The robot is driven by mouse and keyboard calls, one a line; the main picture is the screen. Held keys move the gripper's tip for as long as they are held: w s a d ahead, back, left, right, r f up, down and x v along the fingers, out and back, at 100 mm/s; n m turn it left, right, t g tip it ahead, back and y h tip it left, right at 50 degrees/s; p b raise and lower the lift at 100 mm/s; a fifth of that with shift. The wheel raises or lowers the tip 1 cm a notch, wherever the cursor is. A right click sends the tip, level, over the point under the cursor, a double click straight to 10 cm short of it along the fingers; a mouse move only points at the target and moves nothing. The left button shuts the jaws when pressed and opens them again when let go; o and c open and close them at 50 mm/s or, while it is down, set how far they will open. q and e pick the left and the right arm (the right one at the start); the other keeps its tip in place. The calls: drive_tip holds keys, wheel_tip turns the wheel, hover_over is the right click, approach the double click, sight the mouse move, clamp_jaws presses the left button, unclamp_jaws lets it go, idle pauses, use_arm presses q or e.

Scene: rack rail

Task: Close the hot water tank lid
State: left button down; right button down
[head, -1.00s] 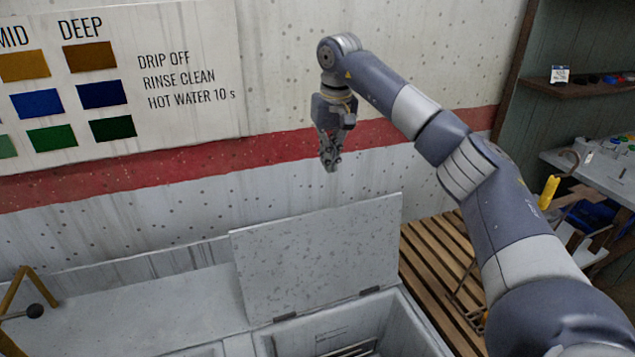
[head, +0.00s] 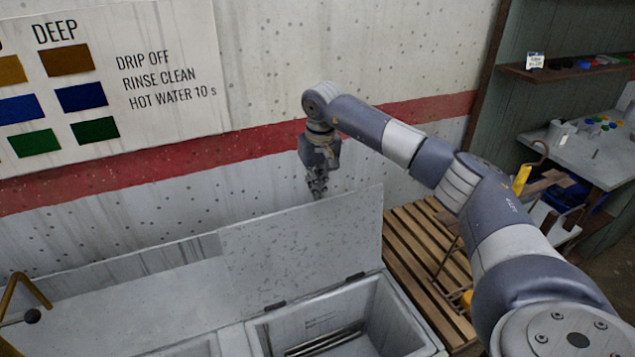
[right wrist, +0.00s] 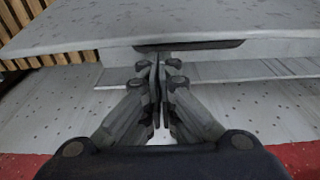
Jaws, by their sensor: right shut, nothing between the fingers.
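The tank lid (head: 302,248) is a pale grey speckled panel, standing up open on hinges at the back of the hot water tank (head: 405,335). The tank's opening shows below it, with dark metal bars inside. My right gripper (head: 318,190) is shut and empty, pointing down just behind the lid's upper edge, near the wall. In the right wrist view the shut fingers (right wrist: 160,90) are in front of the lid (right wrist: 150,25), near its edge. Whether they touch it, I cannot tell. My left gripper is not in view.
A wooden slatted rack (head: 425,250) lies right of the tank. A bench (head: 585,150) with small coloured items stands at the far right. A brass-coloured bent handle (head: 22,290) is at the left. A colour chart (head: 110,80) hangs on the wall.

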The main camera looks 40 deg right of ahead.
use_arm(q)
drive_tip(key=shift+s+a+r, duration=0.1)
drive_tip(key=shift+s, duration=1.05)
